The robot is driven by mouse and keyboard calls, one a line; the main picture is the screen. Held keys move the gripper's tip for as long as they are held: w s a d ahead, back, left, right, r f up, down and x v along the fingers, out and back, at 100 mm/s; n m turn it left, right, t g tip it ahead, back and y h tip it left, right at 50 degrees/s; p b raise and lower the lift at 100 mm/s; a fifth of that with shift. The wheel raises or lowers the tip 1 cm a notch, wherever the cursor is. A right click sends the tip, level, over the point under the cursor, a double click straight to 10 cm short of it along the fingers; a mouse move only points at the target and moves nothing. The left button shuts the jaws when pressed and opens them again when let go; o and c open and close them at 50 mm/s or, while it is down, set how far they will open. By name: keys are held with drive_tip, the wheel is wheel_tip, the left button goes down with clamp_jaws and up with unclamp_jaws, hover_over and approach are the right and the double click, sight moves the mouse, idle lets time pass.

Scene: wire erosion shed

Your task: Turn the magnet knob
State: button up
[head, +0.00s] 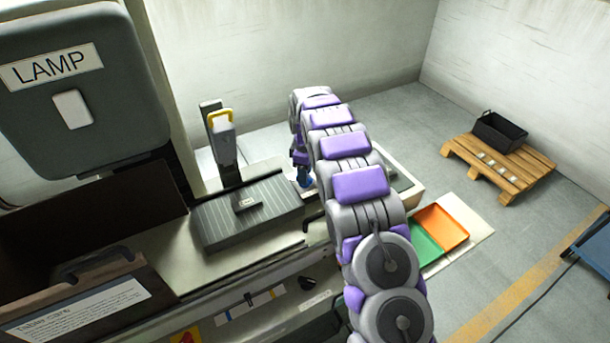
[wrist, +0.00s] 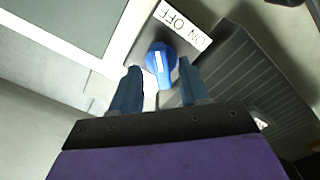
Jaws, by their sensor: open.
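The magnet knob (wrist: 160,66) is a round blue knob with a white pointer mark, next to a white ON/OFF label (wrist: 183,25) in the wrist view. My gripper (wrist: 160,80) is open, with one blue finger on each side of the knob's lower part. Whether the fingers touch the knob I cannot tell. In the head view my arm reaches over the machine bed, and a small blue part shows near my gripper (head: 303,178); the knob itself cannot be made out there. The dark ribbed magnet plate (head: 228,222) lies on the bed to the left of my gripper.
A yellow-handled upright device (head: 222,140) stands behind the plate. A LAMP box (head: 75,100) hangs at the upper left. An orange and green tray (head: 442,228) lies right of my arm. A pallet (head: 520,178) with a black bin (head: 498,132) stands on the floor.

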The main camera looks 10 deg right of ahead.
drive_tip(key=shift+a+f, duration=0.1)
drive_tip(key=shift+f, duration=0.45)
clamp_jaws()
